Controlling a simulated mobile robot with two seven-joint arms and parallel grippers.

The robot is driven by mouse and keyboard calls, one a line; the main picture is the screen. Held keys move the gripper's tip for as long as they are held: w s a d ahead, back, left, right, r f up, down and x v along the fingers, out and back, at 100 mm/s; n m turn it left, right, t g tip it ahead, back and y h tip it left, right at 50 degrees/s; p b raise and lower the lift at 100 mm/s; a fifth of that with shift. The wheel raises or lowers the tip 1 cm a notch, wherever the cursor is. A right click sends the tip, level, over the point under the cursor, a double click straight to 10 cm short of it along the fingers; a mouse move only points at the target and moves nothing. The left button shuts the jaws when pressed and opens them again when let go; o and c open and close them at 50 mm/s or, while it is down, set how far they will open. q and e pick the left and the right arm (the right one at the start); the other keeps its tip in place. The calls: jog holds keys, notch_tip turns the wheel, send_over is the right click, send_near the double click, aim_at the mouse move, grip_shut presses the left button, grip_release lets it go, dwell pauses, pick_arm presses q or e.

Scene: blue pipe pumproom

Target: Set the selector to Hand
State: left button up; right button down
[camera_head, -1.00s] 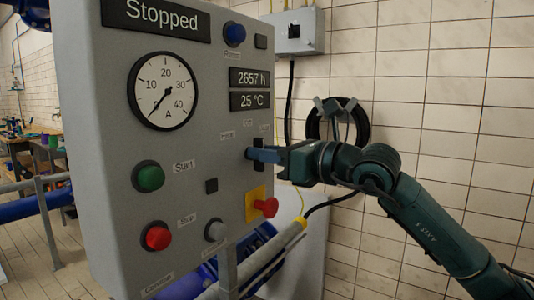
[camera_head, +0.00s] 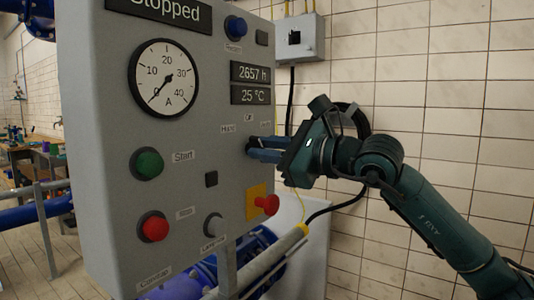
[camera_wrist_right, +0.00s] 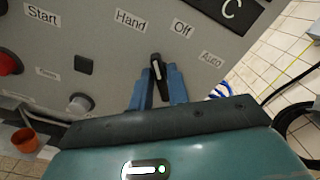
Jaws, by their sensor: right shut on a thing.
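The selector (camera_wrist_right: 157,68) is a black knob with a white pointer line on the grey panel (camera_head: 110,110). In the right wrist view its pointer aims between the labels Hand (camera_wrist_right: 131,20) and Off (camera_wrist_right: 183,28); the label Auto (camera_wrist_right: 211,60) is to the right. My right gripper (camera_wrist_right: 159,84) has its two blue fingers on either side of the knob, shut on it. In the head view the right gripper (camera_head: 252,147) reaches the panel from the right, and its fingers mostly hide the knob. My left gripper is not in view.
Below the selector, a red emergency knob (camera_head: 267,204) sticks out from a yellow plate (camera_head: 252,202). Green (camera_head: 148,164) and red (camera_head: 153,228) buttons are further left. A grey box (camera_head: 301,38) hangs on the tiled wall behind. A pipe runs below the panel.

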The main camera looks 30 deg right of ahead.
jog(key=shift+n, duration=0.4)
jog(key=c, duration=1.5)
grip_release()
